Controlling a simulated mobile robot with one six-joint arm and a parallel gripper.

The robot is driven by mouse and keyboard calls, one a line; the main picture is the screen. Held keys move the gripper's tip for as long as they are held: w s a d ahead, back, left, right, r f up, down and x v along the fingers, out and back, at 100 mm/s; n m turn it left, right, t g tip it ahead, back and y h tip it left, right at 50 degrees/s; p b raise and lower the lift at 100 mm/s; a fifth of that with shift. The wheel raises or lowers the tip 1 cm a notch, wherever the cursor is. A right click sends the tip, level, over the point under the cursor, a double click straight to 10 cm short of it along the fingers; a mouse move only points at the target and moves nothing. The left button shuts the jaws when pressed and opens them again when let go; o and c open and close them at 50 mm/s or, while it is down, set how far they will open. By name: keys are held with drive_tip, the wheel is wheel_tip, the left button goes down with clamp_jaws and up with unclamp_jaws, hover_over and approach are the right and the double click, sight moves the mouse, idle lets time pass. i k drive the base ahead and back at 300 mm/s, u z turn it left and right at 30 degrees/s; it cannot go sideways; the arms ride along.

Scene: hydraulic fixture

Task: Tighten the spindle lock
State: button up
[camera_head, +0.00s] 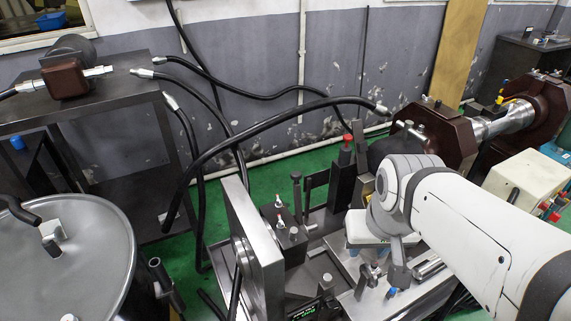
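My white arm comes in from the lower right, and its rounded wrist (402,185) hangs over the machine bed. The fingers of my gripper cannot be made out; whether they hold anything is hidden. A grey lever-like part (398,265) shows just below the wrist; I cannot tell whether it touches my gripper. The machine has a shiny spindle-like cylinder (505,118) between dark red-brown housings (432,138), partly behind my arm. No part can be surely picked out as the spindle lock.
An upright metal plate (252,250) stands left of the bed, near a black post with a red cap (345,160). Black hoses (270,122) arch over the left side. A drum (75,255) and a dark bench (75,100) are at left. Green floor (270,180) shows between.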

sight(280, 223)
drive_tip(key=z, duration=0.15)
drive_tip(key=k, duration=1.5)
drive_tip(key=u, duration=0.3)
drive_tip(key=i, duration=1)
drive_tip(key=u, duration=0.1)
